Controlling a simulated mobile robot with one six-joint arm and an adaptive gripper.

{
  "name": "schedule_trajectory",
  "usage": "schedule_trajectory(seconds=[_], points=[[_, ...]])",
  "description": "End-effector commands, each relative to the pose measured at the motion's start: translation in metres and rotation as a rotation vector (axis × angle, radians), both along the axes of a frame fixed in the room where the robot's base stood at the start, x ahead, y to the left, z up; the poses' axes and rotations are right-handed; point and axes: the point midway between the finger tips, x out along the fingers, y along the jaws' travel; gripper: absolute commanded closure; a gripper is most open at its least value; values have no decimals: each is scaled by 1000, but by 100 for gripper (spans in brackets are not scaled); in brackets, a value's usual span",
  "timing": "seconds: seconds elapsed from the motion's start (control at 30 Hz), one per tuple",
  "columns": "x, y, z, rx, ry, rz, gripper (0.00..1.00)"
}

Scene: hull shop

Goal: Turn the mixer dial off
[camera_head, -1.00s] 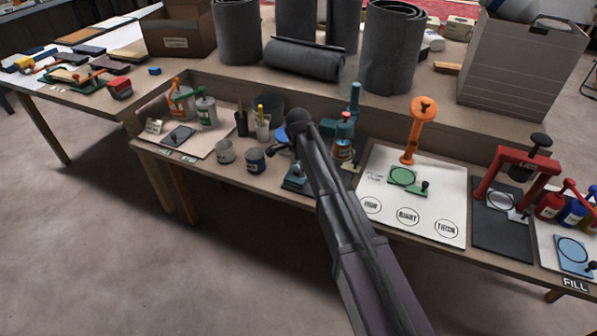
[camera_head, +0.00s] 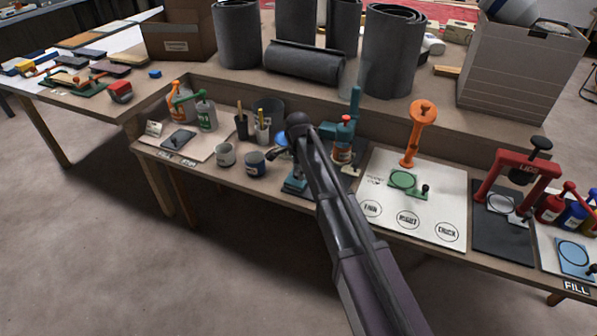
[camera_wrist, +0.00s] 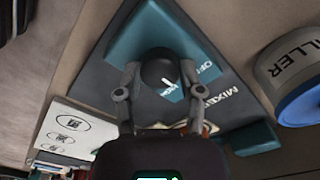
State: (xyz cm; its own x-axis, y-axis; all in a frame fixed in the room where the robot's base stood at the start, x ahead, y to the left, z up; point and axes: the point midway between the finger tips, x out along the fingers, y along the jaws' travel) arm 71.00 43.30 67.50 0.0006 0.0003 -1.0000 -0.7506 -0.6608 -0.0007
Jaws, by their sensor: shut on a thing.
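The mixer dial (camera_wrist: 160,70) is a round black knob with a short white mark, on a teal block of the mixer (camera_wrist: 140,35). In the wrist view the mark points down and right, towards a small, partly hidden label, while the OFF label lies to the right. My gripper (camera_wrist: 160,82) is shut on the dial, one finger at each side. In the head view the teal mixer (camera_head: 296,184) stands on the bench behind my arm. My gripper (camera_head: 276,152) is small there, and the dial cannot be made out.
The can marked FILLER (camera_wrist: 300,80) stands close to the mixer. Cups (camera_head: 254,163) and pump bottles (camera_head: 206,115) are to the left. A white board (camera_head: 440,205) with an orange stand (camera_head: 420,130) lies to the right. Dark rolls (camera_head: 390,60) stand behind.

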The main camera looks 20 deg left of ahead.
Motion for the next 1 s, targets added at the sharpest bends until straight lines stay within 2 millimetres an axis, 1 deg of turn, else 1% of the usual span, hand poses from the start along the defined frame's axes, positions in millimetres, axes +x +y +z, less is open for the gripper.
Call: schedule_trajectory(seconds=[0.17,0.37,1.0], points=[[0,0,0,-1,1,50,98],[0,0,0,-1,1,163,98],[-1,0,0,-2,1,704,98]])
